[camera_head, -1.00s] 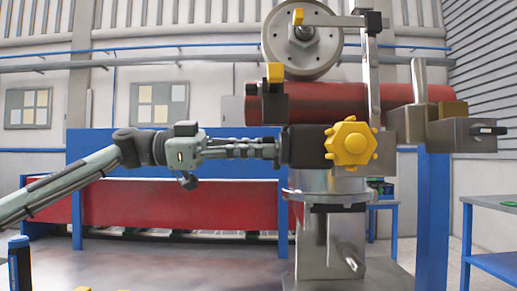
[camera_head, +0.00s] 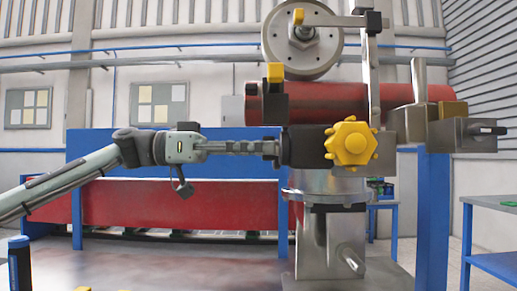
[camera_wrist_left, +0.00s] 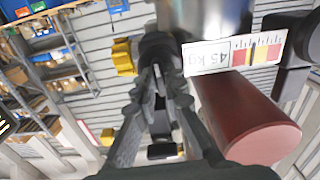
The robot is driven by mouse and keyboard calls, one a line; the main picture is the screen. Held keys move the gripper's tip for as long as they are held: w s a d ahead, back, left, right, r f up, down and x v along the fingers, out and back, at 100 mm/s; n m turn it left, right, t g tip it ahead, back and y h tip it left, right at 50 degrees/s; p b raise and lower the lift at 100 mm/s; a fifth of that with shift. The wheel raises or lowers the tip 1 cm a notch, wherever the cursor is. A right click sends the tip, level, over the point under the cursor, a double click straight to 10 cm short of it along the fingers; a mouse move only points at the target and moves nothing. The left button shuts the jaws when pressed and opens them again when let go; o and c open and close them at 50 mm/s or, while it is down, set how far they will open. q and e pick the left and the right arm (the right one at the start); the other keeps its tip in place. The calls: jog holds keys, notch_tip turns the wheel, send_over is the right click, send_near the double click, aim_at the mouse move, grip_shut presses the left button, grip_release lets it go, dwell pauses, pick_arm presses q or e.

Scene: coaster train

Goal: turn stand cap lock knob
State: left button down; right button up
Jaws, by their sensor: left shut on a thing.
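My left gripper (camera_head: 270,148) reaches in level from the left and is shut at the left side of the black block (camera_head: 302,147) on the metal stand (camera_head: 326,222). In the left wrist view its fingers (camera_wrist_left: 160,78) close on a dark knob (camera_wrist_left: 158,45), mostly hidden by the fingertips. A yellow lobed knob (camera_head: 350,144) sits on the front of the block, just right of the gripper and untouched. A yellow part also shows in the left wrist view (camera_wrist_left: 123,57). My right gripper is not in view.
A red cylinder (camera_head: 350,102) lies above the block, below a grey wheel (camera_head: 302,42). In the left wrist view a "45 kg" label (camera_wrist_left: 235,58) is close beside the fingers. A blue post (camera_head: 432,220) stands at right. The bench (camera_head: 170,268) below the arm is largely clear.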

pick_arm(q)
jog(key=c, duration=1.6)
grip_release()
jog(key=a, duration=1.2)
jog(key=shift+f, duration=0.1)
